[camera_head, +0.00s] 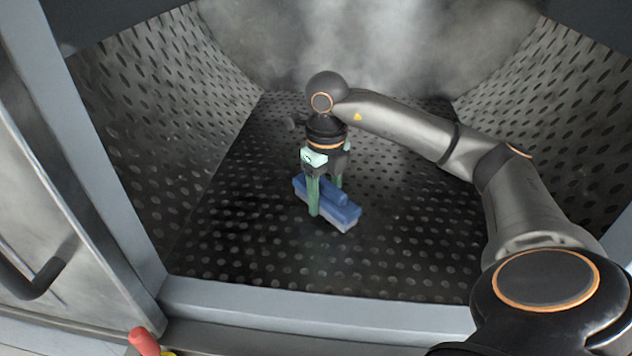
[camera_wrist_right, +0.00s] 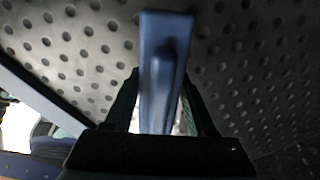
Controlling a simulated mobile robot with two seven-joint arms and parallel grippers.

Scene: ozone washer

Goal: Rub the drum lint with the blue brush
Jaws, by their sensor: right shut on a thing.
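The blue brush (camera_head: 345,212) is inside the drum, with a blue back and a paler underside. My right gripper (camera_head: 325,205) is shut on it from above, with one green finger on each side. In the right wrist view the brush (camera_wrist_right: 160,70) lies between the fingers of my right gripper (camera_wrist_right: 162,110). The brush is close to the perforated drum floor (camera_head: 260,235); I cannot tell whether it touches. A small dark patch (camera_head: 292,123) at the back left of the floor may be lint, but it is too small to tell. My left gripper is not in view.
Perforated walls slope up at the left (camera_head: 165,115) and right (camera_head: 560,110). A grey front sill (camera_head: 310,307) edges the opening. An open door (camera_head: 60,220) with a dark handle stands at the left. A red object (camera_head: 143,341) is below the sill. Haze hangs at the back.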

